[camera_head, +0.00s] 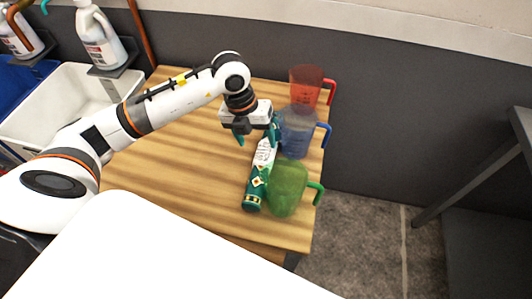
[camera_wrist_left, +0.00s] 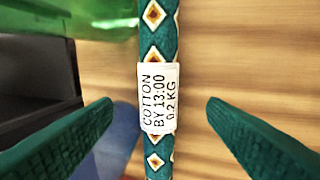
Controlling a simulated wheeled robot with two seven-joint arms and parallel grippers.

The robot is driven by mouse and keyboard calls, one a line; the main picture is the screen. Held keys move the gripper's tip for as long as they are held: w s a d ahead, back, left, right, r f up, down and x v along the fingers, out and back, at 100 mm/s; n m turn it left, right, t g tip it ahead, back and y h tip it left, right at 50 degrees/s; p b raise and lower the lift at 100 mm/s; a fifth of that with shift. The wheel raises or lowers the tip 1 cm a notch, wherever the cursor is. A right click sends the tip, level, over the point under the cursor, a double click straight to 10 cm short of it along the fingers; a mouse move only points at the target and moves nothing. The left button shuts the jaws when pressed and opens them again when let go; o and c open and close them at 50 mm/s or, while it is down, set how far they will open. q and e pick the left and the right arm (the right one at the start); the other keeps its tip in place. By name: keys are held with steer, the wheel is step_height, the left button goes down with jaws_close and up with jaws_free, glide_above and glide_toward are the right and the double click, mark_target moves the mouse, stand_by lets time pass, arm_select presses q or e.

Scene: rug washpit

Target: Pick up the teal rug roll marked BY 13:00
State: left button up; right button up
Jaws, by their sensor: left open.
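The teal rug roll (camera_head: 255,186) lies on the wooden table, with gold and white diamonds and a white label. In the left wrist view the rug roll (camera_wrist_left: 159,35) runs top to bottom, and its label (camera_wrist_left: 158,98) reads COTTON, BY 13:00, 0.2 KG. My left gripper (camera_head: 256,138) is open above the roll's far part. In the wrist view its two teal fingers (camera_wrist_left: 158,122) stand on either side of the roll, apart from it. The gripper hides the roll's far end in the head view. My right gripper is not in view.
Green (camera_head: 287,188), blue (camera_head: 298,131) and red (camera_head: 306,87) jugs stand in a row along the table's right side, close beside the roll. White bottles (camera_head: 101,40) and a white basin (camera_head: 70,98) are at the left. The table (camera_head: 180,170) left of the roll is clear.

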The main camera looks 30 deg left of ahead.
mark_target(262, 155)
arm_select(q)
steer(key=x, duration=0.2)
steer(key=shift+w+d+f, duration=0.1)
steer(key=shift+f, duration=0.2)
steer(key=x, duration=0.3)
steer(key=shift+d+f+p, duration=0.15)
steer(key=shift+f+p, duration=0.1)
steer(key=shift+p, duration=0.1)
steer(key=shift+d+f, duration=0.1)
steer(key=shift+f, duration=0.5)
steer(key=c, duration=1.1)
steer(key=shift+r, duration=0.1)
steer(key=shift+c, duration=0.5)
steer(key=shift+r, duration=0.1)
